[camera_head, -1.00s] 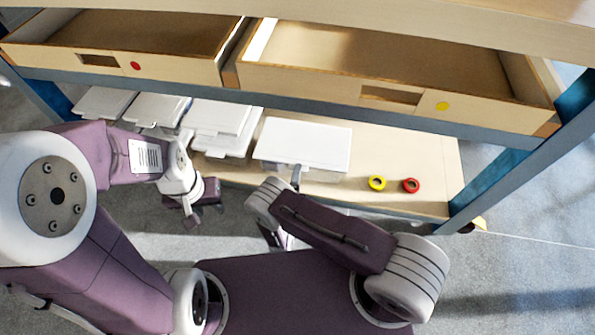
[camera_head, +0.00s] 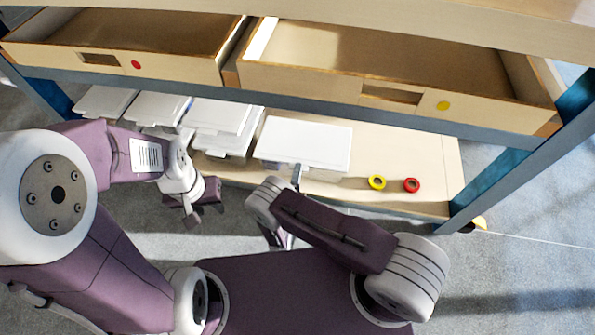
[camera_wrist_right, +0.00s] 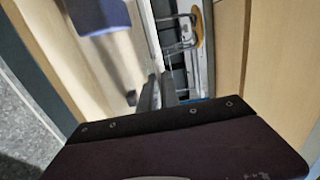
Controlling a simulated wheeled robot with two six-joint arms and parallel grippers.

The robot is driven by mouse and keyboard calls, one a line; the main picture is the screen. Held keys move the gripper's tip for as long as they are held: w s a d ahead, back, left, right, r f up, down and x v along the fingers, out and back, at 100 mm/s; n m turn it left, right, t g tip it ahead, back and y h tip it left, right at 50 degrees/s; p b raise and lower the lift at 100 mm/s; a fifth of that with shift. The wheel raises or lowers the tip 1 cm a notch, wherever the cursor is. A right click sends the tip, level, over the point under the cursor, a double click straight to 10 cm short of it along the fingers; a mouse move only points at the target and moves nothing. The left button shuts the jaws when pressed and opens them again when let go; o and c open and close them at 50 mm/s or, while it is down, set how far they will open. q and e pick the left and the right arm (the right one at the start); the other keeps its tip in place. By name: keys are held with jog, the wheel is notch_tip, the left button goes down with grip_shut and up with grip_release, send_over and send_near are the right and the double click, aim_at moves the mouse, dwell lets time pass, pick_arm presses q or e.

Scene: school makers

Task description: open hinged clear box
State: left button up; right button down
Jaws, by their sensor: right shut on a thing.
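A box with a flat white lid (camera_head: 305,142) sits on the lower shelf, its lid lying flat. My right gripper (camera_head: 297,178) is at the front edge of this box, shut on its front edge; the exact contact is hard to see. In the right wrist view the dark fingers (camera_wrist_right: 157,92) show close together, with the held part unclear. My left gripper (camera_head: 204,211) hangs in front of the shelf, left of the box, its fingers apart and empty.
Several similar lidded boxes (camera_head: 215,116) stand to the left on the shelf (camera_head: 420,165). A yellow tape roll (camera_head: 377,183) and a red one (camera_head: 411,185) lie to the right. Two open drawers (camera_head: 390,95) overhang the shelf. A blue post (camera_head: 515,160) bounds the right side.

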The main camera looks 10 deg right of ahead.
dwell(0.5)
jog(key=r+g+p, duration=0.1)
jog(key=r+p, duration=0.1)
jog(key=p, duration=0.1)
jog(key=r+p, duration=0.2)
jog(key=p, duration=0.1)
jog(key=r+g+y+p, duration=0.1)
jog(key=r+p, duration=0.2)
jog(key=p, duration=0.1)
jog(key=shift+w+d+g, duration=0.15)
jog(key=shift+w+g, duration=0.15)
jog(key=shift+w, duration=0.1)
jog(key=w+d+r+g+p, duration=0.1)
jog(key=w+r+g+p, duration=0.2)
jog(key=r+p, duration=0.3)
jog(key=shift+w+r+y+p, duration=0.3)
jog(key=shift+w+y+p, duration=0.15)
jog(key=shift+p, duration=0.85)
jog(key=c, duration=1.6)
grip_release()
